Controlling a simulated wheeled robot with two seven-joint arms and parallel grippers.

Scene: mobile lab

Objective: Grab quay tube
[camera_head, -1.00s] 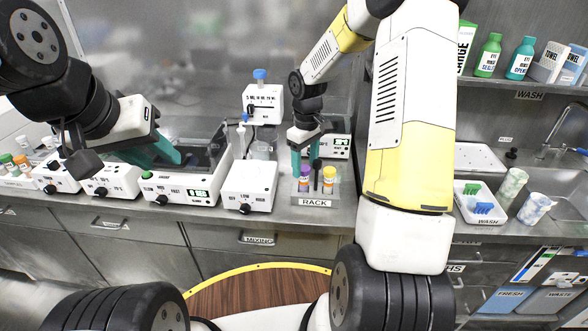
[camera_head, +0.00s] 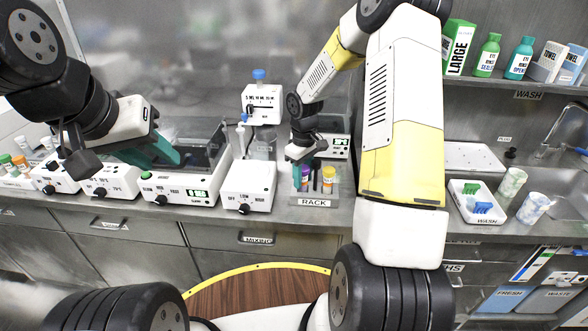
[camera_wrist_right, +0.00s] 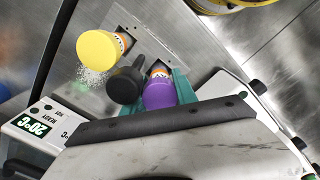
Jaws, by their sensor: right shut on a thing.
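A rack (camera_head: 316,202) on the bench holds a purple-capped tube (camera_head: 305,171), a black-topped item (camera_head: 315,181) and a yellow-capped tube (camera_head: 328,174). My right gripper (camera_head: 303,177) is down at the rack's left side. In the right wrist view its teal fingers (camera_wrist_right: 156,98) are shut on the purple-capped tube (camera_wrist_right: 160,94), beside the black-topped item (camera_wrist_right: 125,86) and the yellow-capped tube (camera_wrist_right: 100,48). The tubes' name labels are too small to read, so I cannot tell which is quay. My left gripper (camera_head: 152,152) hangs over the left instruments; its finger gap is unclear.
A white box instrument (camera_head: 249,185) stands left of the rack, with a taller blue-topped device (camera_head: 262,103) behind. A white tray (camera_head: 470,204), cups (camera_head: 533,208) and a sink lie to the right. Drawers (camera_head: 263,239) run below the bench edge.

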